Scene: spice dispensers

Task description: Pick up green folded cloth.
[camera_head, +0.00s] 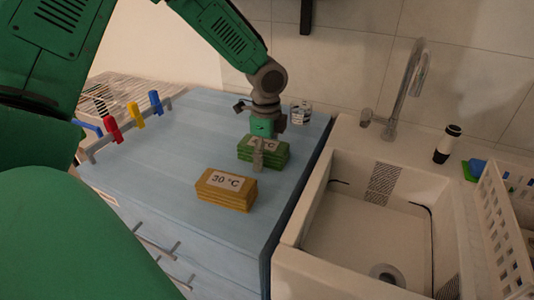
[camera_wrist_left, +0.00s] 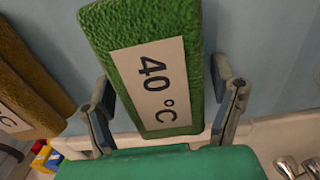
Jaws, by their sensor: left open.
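The green folded cloth (camera_head: 277,156) lies on the blue counter top near its right edge, with a white "40 °C" label on top. In the left wrist view, the green cloth (camera_wrist_left: 190,30) fills the middle. My left gripper (camera_head: 258,150) is over the cloth, partly hiding it in the head view. In the left wrist view, the open fingers of my left gripper (camera_wrist_left: 163,88) stand on either side of the cloth. I cannot tell whether they touch it. My right gripper is not in view.
A yellow-brown folded cloth (camera_head: 226,191) labelled "30 °C" lies nearby, toward the front left. A small white cup (camera_head: 300,113) stands behind the green cloth. A rail with coloured clips (camera_head: 134,117) is at left, and a sink (camera_head: 366,233) is at right. The counter's left middle is clear.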

